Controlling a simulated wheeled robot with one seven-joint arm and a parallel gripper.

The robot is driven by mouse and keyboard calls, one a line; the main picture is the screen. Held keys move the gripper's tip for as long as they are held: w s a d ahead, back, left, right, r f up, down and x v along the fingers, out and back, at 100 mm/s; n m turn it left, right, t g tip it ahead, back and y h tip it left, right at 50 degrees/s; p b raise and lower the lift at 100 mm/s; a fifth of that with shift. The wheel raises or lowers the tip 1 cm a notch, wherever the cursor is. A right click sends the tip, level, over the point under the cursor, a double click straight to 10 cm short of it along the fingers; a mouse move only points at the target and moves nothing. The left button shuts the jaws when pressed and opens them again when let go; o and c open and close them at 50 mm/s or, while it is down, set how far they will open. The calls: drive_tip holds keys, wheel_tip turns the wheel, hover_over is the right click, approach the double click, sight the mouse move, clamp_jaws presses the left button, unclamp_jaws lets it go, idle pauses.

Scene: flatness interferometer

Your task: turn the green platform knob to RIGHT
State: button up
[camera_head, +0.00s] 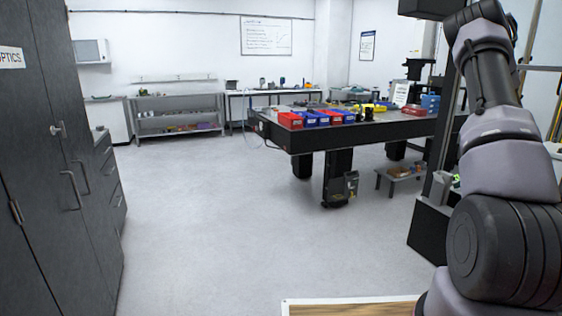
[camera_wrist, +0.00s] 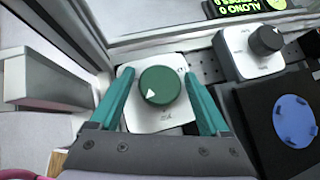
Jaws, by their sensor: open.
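The green platform knob (camera_wrist: 160,86) shows in the wrist view, round, on a white square plate (camera_wrist: 180,118). A white triangle on its face is at the lower left of the knob. Small dark marks on the plate sit below the knob and at its upper right, too small to read. My gripper (camera_wrist: 158,74) is open, with one teal finger left of the knob and one right of it. I cannot tell whether either finger touches it. Neither the knob nor my gripper shows in the head view.
In the wrist view, a black knob on a white box (camera_wrist: 242,66) stands at the upper right, near a green-lettered display (camera_wrist: 245,7). A blue disc (camera_wrist: 296,120) lies at right; a pale block (camera_wrist: 48,80) stands left. The head view shows open floor (camera_head: 220,220) and a dark bench (camera_head: 370,133).

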drive_tip(key=c, duration=1.1)
drive_tip(key=shift+a+m+h, duration=0.2)
drive_tip(key=shift+m+h, duration=0.6)
drive_tip(key=shift+m, duration=0.2)
drive_tip(key=m+h, duration=0.2)
drive_tip(key=m, duration=0.1)
drive_tip(key=shift+m+g+h, duration=0.3)
drive_tip(key=shift+g, duration=0.1)
drive_tip(key=m+g+h, duration=0.1)
drive_tip(key=m+h, duration=0.1)
drive_tip(key=m, duration=0.1)
drive_tip(key=shift+w+m+g+h, duration=0.1)
drive_tip(key=shift+m+g+h, duration=0.3)
drive_tip(key=shift+d+m+g+h, duration=0.2)
drive_tip(key=shift+m+g+h, duration=0.4)
drive_tip(key=shift+m, duration=0.5)
drive_tip(key=o, duration=1.1)
drive_tip(key=shift+o, duration=0.2)
